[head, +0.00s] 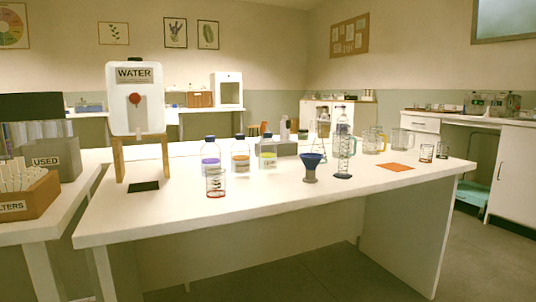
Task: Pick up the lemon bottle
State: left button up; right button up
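Three clear bottles with blue caps stand in a row near the middle of the white table (190,222). The left bottle (210,162) has a purple band, the middle bottle (240,161) an orange band, and the right bottle (268,160) a yellow-green band. The yellow-green one looks like the lemon bottle, but I cannot read its label. It stands upright in front of a grey block. Neither of my grippers is in view.
A beaker with a red base (216,184) stands before the bottles, and a blue funnel (310,168) to their right. A water dispenser (135,98) stands at left. Glassware and an orange mat (396,167) are at right. The table's front strip is clear.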

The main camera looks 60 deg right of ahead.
aim_at(267, 147)
jog(key=z, duration=0.7)
jog(key=i, duration=0.85)
jog(key=z, duration=0.75)
